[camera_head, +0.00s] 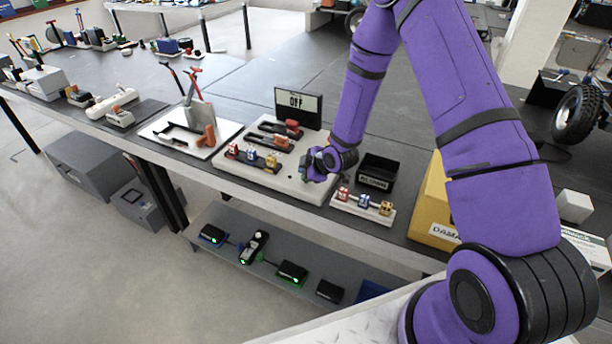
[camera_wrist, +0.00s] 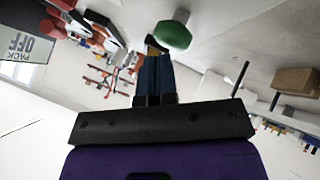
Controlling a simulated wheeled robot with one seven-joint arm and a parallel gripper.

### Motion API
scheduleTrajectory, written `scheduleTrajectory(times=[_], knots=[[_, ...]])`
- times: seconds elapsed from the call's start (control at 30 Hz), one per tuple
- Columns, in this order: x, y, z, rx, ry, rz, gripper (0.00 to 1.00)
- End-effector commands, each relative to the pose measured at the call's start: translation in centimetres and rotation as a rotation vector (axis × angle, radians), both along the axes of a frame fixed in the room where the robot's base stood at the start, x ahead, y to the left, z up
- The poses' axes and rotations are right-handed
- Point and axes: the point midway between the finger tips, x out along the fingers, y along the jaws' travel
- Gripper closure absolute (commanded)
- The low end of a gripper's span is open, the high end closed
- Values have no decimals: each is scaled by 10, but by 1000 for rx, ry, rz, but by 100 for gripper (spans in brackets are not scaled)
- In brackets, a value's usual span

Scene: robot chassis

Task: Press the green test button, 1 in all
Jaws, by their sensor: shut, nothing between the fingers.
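The green test button (camera_wrist: 173,36) shows in the wrist view as a round green dome on a pale surface. My gripper (camera_wrist: 153,44) is shut and empty, and its fingertips overlap the left edge of the button in that view. I cannot tell whether they touch it. In the head view my gripper (camera_head: 308,168) points down over the right part of the white test board (camera_head: 258,178). The button is mostly hidden behind my gripper there. A display reading OFF (camera_head: 298,101) stands behind the board; it also shows in the wrist view (camera_wrist: 22,45).
A black bin (camera_head: 378,172) and a small white rack with coloured blocks (camera_head: 364,207) stand right of my gripper. A yellow case (camera_head: 432,205) is further right. A white tray with tools (camera_head: 228,130) is to the left.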

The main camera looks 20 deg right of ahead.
Motion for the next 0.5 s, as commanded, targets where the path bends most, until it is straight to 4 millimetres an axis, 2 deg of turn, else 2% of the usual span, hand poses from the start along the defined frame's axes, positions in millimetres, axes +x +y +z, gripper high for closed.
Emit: scheduleTrajectory(times=[0.2,0.5], knots=[[0,0,11,-1,-1,1,100],[0,0,11,-1,0,1,100]])
